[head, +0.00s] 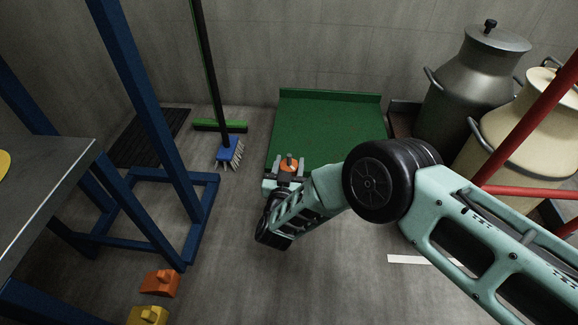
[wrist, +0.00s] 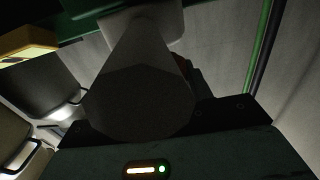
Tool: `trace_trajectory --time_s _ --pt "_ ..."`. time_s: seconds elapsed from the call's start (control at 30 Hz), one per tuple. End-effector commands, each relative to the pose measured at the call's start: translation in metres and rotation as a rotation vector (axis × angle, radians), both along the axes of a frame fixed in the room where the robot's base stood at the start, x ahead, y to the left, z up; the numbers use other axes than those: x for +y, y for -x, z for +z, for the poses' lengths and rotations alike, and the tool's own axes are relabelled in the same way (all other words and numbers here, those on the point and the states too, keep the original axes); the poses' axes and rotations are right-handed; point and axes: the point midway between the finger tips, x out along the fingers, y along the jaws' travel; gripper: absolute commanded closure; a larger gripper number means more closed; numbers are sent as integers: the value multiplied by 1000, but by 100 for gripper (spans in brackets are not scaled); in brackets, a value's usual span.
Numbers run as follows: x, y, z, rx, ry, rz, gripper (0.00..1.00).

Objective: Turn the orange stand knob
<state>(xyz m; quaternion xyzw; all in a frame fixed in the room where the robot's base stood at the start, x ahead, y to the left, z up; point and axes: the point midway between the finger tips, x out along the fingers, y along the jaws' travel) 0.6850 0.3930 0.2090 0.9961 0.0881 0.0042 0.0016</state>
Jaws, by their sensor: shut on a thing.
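The orange stand knob (head: 290,163) shows in the head view at the front edge of a green platform, with a small post rising from its middle. My gripper (head: 287,174) is at the knob, with its dark fingers on either side, shut on it. My gripper's body hides the lower part of the knob and most of what carries it. In the wrist view a dark, many-sided shape fills the middle, and I cannot make out the knob clearly.
The green platform (head: 330,130) lies behind the knob. Metal milk cans (head: 468,85) stand at the right near a red rail (head: 530,120). A blue frame (head: 150,110) and a brush (head: 229,152) are at the left. Orange (head: 160,283) and yellow blocks (head: 147,315) lie front left.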

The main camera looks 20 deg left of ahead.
Motion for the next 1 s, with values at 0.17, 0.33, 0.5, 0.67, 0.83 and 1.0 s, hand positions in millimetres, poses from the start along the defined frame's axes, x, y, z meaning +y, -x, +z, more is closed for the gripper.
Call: trace_trajectory --time_s 0.17,0.33,0.5,0.67,0.83,1.0 --pt "0 3 -7 6 3 -100 74" --pt "0 3 -7 7 4 -164 74" --pt "0 3 -6 8 5 -194 74" --pt "0 3 -6 8 5 -203 74" --pt "1 3 -6 9 5 -202 74" --pt "1 3 -6 9 5 -201 37"
